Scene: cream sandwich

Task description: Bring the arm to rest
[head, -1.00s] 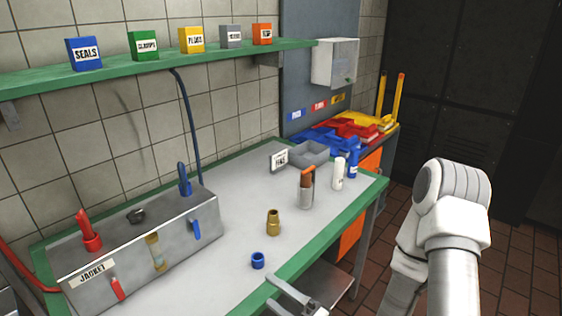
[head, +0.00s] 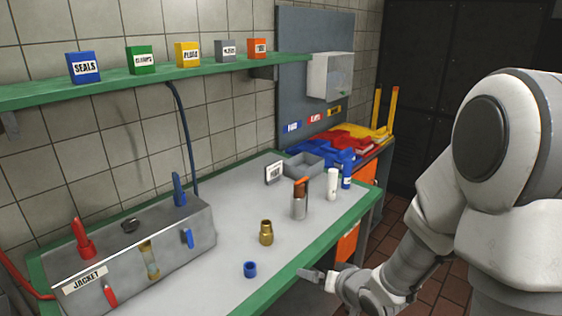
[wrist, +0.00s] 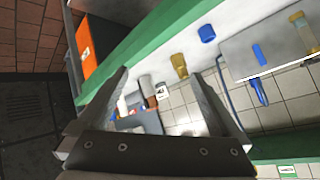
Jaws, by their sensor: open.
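My gripper (head: 318,277) is low at the front edge of the workbench (head: 225,215) in the head view, and my forearm runs from it to the right. The wrist view shows my two fingers (wrist: 165,95) spread apart with nothing between them. Beyond them in that view are the brass fitting (wrist: 179,65) and the blue ring (wrist: 206,33). On the bench in the head view, the brass fitting (head: 266,233) stands upright and the blue ring (head: 250,269) lies nearer the front edge.
A metal box labelled JACKET (head: 130,262) stands at the bench's left. A holder with an orange-topped item (head: 299,200), a white bottle (head: 332,185) and a grey tray (head: 304,165) are at the back right. A green shelf (head: 170,76) hangs above. Dark lockers stand at right.

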